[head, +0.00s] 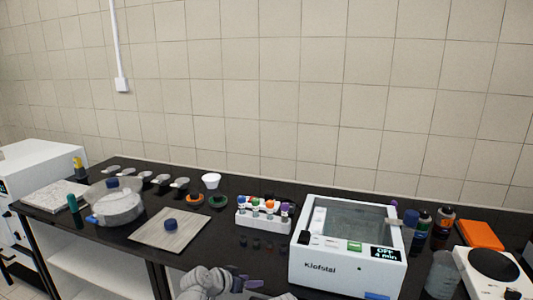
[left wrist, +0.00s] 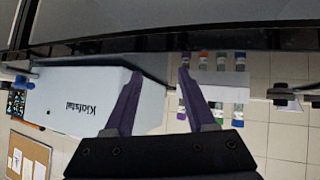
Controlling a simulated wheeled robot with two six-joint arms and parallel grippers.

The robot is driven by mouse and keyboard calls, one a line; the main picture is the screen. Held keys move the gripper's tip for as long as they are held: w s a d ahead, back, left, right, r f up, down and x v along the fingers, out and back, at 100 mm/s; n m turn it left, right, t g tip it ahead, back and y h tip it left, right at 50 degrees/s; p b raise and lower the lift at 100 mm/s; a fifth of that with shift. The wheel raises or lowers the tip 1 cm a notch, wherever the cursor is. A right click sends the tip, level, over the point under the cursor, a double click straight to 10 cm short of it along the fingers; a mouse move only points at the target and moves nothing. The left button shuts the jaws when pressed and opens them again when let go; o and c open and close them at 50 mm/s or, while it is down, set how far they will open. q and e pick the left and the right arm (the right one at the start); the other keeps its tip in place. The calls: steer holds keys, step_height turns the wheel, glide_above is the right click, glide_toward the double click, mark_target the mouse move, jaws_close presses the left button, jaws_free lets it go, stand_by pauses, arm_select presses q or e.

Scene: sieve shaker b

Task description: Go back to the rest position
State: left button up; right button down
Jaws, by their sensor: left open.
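My left gripper (head: 246,283) is at the bottom middle of the head view, low in front of the bench and left of the white Kiofstal machine. In the left wrist view its two purple fingers (left wrist: 158,75) stand apart with nothing between them. That view is upside down and shows the white machine (left wrist: 90,98) beside one finger and the tube rack (left wrist: 222,94) beyond the other. My right gripper is not seen in either view.
The Kiofstal machine (head: 345,265) has a lit display reading OFF. A white rack (head: 262,220) holds tubes with coloured caps. Left are a clear round vessel (head: 118,208) and a beige plate (head: 152,236). Bottles (head: 443,222), an orange box (head: 482,234) and a white device (head: 497,275) stand right.

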arm_select(q)
steer(key=s+a+f+n+g+y, duration=0.3)
steer(key=s+a+f, duration=0.1)
steer(key=s+a, duration=0.25)
steer(key=s+a+f+n+g+y, duration=0.2)
steer(key=s+a+f+g+y, duration=0.25)
steer(key=s, duration=0.35)
steer(key=s+d+r+m+p, duration=0.1)
steer(key=s+d+m, duration=0.2)
steer(key=s+d, duration=0.3)
steer(key=d+g+y, duration=0.1)
steer(key=d, duration=0.3)
steer(key=shift+s+r+p, duration=0.3)
steer(key=shift+s+r, duration=0.05)
steer(key=shift+s, duration=0.05)
steer(key=shift+d, duration=0.1)
